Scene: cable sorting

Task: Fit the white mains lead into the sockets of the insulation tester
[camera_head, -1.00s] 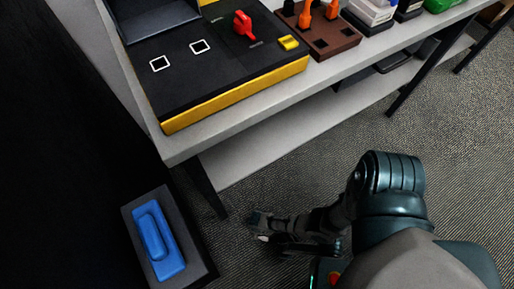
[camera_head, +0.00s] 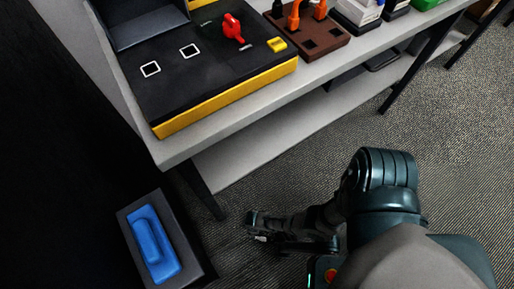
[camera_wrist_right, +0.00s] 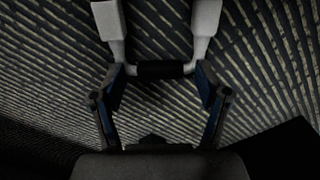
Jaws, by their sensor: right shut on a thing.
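The insulation tester (camera_head: 215,85) is a black-topped case with yellow sides on the grey bench at the upper left. Two white-outlined square sockets are in its top, a left one (camera_head: 150,69) and a right one (camera_head: 190,51). A red knob (camera_head: 232,28) and a yellow button (camera_head: 277,45) are beside them. My right gripper (camera_head: 252,226) is low over the floor, in front of the bench and apart from the tester.
A brown block (camera_head: 315,38) with orange plugs stands right of the tester, with white-topped items (camera_head: 358,12) beyond it. A blue object (camera_head: 152,245) lies on a dark box at the lower left. Bench legs and a lower shelf (camera_head: 270,140) lie between gripper and tester.

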